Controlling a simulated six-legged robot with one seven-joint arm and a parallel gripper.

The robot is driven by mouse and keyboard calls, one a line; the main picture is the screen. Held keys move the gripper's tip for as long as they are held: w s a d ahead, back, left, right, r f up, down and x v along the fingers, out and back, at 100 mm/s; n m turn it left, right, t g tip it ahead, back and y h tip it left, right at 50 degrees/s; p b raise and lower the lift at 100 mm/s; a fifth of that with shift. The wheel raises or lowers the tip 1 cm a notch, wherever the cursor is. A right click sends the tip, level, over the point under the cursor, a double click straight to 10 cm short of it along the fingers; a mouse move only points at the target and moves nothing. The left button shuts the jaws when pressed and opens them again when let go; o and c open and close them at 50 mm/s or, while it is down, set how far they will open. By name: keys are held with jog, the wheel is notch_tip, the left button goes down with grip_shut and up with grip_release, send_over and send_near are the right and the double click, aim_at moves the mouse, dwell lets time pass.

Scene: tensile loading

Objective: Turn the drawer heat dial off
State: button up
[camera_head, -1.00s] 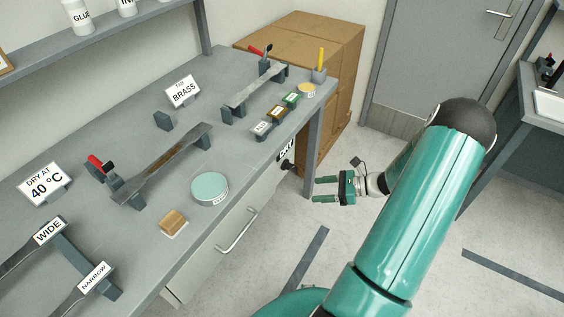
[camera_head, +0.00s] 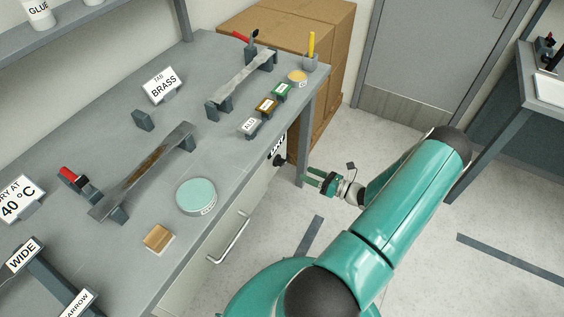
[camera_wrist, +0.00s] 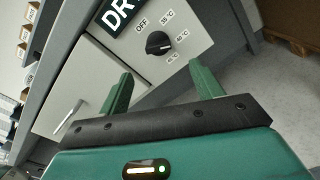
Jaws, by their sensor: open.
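The heat dial (camera_wrist: 158,43) is a round black knob on the pale front panel under the bench, with labels OFF, 35, 45 and another temperature around it. A light pointer mark on the knob faces right; which label it points at is hard to tell. In the head view the dial (camera_head: 279,160) shows at the bench's right end. My gripper (camera_wrist: 163,82) is open and empty, its two green fingers pointing toward the panel below the dial, apart from it. In the head view my gripper (camera_head: 313,177) is right of and slightly below the dial.
The drawer (camera_wrist: 83,85) with a bar handle (camera_head: 229,238) is left of the dial. The bench top (camera_head: 165,217) carries specimens on stands, a teal-lidded tin (camera_head: 196,196) and small labelled blocks. A bench leg (camera_head: 305,150) stands near my gripper. Cardboard boxes (camera_head: 335,85) stand behind.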

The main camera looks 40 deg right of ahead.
aim_at(284, 164)
jog(key=x, duration=1)
jog(key=shift+a+r, duration=0.1)
jog(key=shift+a, duration=0.05)
jog(key=c, duration=1)
